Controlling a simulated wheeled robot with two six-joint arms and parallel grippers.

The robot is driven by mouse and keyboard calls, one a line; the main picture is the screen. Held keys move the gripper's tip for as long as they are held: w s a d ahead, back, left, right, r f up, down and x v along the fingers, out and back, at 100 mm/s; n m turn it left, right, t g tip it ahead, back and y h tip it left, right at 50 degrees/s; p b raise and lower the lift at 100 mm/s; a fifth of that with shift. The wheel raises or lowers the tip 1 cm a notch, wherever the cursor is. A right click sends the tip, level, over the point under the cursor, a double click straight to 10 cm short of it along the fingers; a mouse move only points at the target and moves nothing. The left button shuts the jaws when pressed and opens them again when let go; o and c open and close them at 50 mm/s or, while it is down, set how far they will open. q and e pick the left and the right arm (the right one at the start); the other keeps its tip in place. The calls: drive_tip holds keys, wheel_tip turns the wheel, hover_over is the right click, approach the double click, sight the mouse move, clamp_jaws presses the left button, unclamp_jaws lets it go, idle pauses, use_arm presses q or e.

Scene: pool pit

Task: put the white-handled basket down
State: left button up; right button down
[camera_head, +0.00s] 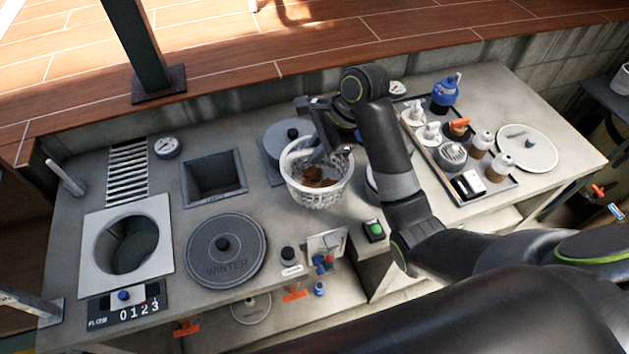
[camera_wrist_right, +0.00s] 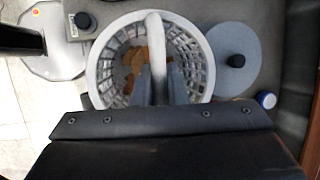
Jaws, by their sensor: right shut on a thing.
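The white-handled basket (camera_head: 318,188) is a white slatted basket with brown matter inside, near the middle of the counter in the head view. My right gripper (camera_head: 318,150) is above it, shut on its white handle. In the right wrist view the basket (camera_wrist_right: 93,72) lies straight below, with the handle running up between the fingers (camera_wrist_right: 158,85). The basket looks upright. Whether its bottom touches the counter cannot be told. My left gripper is not in view.
A grey round lid (camera_head: 290,132) is just behind the basket. The WINTER lid (camera_head: 226,250), a square recess (camera_head: 214,178) and a round opening (camera_head: 128,243) are to the left. A tray (camera_head: 470,190) with bottles and a blue-topped jar (camera_head: 446,92) stand right. A green button box (camera_head: 375,230) is in front.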

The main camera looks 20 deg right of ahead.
wheel_tip(320, 180, down, 4)
drive_tip(key=shift+r+b, duration=0.2)
drive_tip(key=shift+b, duration=0.8)
hover_over(307, 184)
drive_tip(key=d, duration=0.2)
drive_tip(key=f, duration=0.2)
drive_tip(key=s+f, duration=0.1)
drive_tip(key=f, duration=0.1)
drive_tip(key=shift+p, duration=0.4)
drive_tip(key=shift+f, duration=0.4)
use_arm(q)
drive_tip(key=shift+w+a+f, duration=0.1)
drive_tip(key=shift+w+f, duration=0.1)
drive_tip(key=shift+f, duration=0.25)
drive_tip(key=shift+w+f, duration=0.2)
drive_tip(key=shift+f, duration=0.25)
use_arm(e)
drive_tip(key=shift+w+f, duration=0.1)
drive_tip(key=shift+f, duration=0.05)
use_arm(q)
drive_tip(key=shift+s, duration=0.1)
use_arm(e)
drive_tip(key=c, duration=1.4)
unclamp_jaws()
drive_tip(key=shift+c, duration=0.2)
